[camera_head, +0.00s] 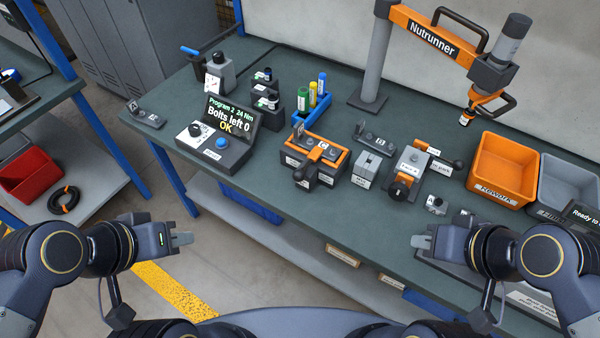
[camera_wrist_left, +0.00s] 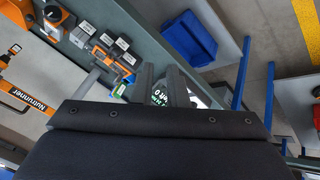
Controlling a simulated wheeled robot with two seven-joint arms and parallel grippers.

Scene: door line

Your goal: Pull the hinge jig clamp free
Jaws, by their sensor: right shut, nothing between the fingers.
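Two orange fixtures stand on the green bench in the head view. One is an orange-and-black block fixture (camera_head: 325,155) with a dark knob or clamp (camera_head: 300,174) at its front. I cannot tell which one is the hinge jig. My left gripper (camera_head: 185,240) is open and empty, short of the bench's front edge; its parted fingers show in the left wrist view (camera_wrist_left: 162,78). My right gripper (camera_head: 418,241) is shut and empty, low in front of the fixtures.
A control box with a screen (camera_head: 232,115) reads "Bolts left 0 OK". The orange Nutrunner arm (camera_head: 430,38) overhangs the back right. An orange rework bin (camera_head: 503,165) and a grey bin (camera_head: 568,190) stand right.

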